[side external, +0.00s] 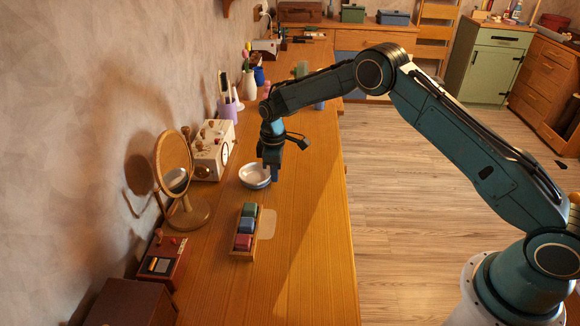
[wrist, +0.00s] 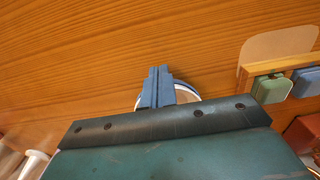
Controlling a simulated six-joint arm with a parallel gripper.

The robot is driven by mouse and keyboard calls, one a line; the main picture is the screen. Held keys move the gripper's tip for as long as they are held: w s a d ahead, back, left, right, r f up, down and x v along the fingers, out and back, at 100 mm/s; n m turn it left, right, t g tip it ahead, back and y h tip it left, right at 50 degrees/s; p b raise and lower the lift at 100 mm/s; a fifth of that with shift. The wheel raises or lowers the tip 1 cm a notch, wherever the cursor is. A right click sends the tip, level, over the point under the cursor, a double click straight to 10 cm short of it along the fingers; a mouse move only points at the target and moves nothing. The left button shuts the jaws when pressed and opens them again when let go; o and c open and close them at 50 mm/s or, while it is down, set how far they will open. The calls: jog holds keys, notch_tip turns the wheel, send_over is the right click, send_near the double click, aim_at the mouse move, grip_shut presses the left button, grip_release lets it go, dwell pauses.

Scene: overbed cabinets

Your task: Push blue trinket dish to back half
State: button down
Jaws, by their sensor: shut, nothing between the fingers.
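The trinket dish (side external: 253,176) is a round bowl, pale inside, standing upright on the wooden desktop in the side view. My gripper (side external: 275,176) points down at the dish's right edge in the side view. My gripper (wrist: 158,72) is shut with its fingers together and empty. I cannot tell whether the fingertips touch the dish.
A wooden tray (side external: 243,256) with green, blue and red blocks lies nearer the camera, by a pale mat (side external: 267,224). A round mirror (side external: 174,164), a white box with a dial (side external: 213,148) and a purple cup (side external: 227,108) stand along the wall. The desktop's right side is clear.

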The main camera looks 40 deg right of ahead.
jog(key=shift+w+a, duration=0.6)
jog(key=shift+a, duration=0.05)
jog(key=shift+s+d, duration=1.05)
jog(key=shift+d, duration=0.1)
jog(key=shift+s+d+r, duration=0.45)
jog(key=shift+s+r, duration=0.05)
jog(key=shift+r, duration=0.35)
jog(key=shift+s+d+r, duration=0.45)
jog(key=shift+d+r, duration=0.05)
jog(key=shift+r, duration=0.3)
jog(key=shift+s+d+r, duration=0.45)
jog(key=shift+s+r, duration=0.05)
jog(key=shift+r, duration=0.35)
jog(key=shift+r, duration=0.1)
